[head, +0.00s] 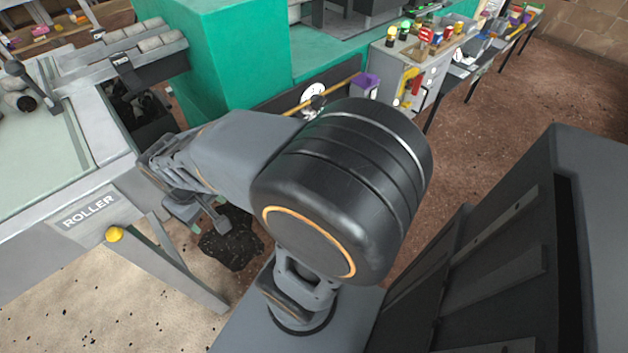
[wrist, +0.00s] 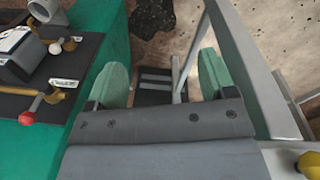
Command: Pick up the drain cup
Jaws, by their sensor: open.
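I cannot pick out the drain cup with certainty. A grey, hollow round-mouthed piece (wrist: 47,10) shows at the top left of the wrist view and may be it, but it is cut off by the edge. My gripper (wrist: 161,72) is open and empty, its two green fingers wide apart above the floor, to the right of that piece. In the head view my gripper (head: 207,215) is partly hidden by my arm, beside the roller table.
A green machine body with a dark shelf (wrist: 45,85) lies left of my gripper, carrying a red-knobbed valve (wrist: 28,117). A grey table frame (wrist: 250,70) with a yellow knob (wrist: 308,163) stands close on the right. A black patch (head: 232,240) lies on the floor.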

